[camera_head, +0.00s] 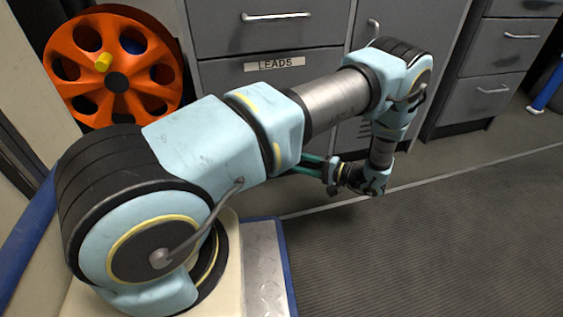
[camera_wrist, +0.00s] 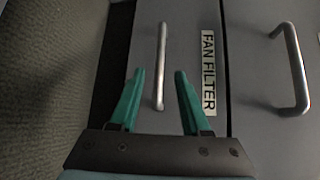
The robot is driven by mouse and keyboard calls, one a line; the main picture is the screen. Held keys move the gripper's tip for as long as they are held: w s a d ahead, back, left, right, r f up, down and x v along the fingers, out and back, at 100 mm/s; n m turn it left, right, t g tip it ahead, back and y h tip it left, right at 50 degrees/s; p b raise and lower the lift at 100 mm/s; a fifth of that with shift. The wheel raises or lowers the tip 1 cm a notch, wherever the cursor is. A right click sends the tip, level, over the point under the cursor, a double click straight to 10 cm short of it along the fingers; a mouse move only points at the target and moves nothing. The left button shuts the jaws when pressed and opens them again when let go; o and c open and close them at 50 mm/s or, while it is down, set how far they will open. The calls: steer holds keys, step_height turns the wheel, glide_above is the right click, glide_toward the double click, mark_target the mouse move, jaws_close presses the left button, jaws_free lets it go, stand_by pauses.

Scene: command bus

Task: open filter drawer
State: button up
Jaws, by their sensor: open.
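The filter drawer (camera_wrist: 190,35) shows in the wrist view as a grey front with a white "FAN FILTER" label (camera_wrist: 209,75). It looks shut. Its bar handle (camera_wrist: 161,60) runs up the middle of the wrist view. My gripper (camera_wrist: 160,75) is open, with one green finger on each side of the handle's near part in the picture. I cannot tell how deep the fingers reach around it, and no contact shows. In the head view my gripper (camera_head: 302,166) is low by the cabinet, partly behind my arm, which hides the filter drawer there.
Another drawer with a larger handle (camera_wrist: 295,65) is beside it in the wrist view. The head view shows a "LEADS" drawer (camera_head: 225,80) above, an orange reel (camera_head: 85,40) at left and more grey cabinets (camera_head: 505,65) at right. The ribbed floor (camera_head: 430,230) is clear.

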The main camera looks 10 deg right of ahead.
steer(key=b+x, duration=0.2)
steer(key=x, duration=0.5)
steer(key=shift+s, duration=0.1)
jaws_close()
stand_by(1.2)
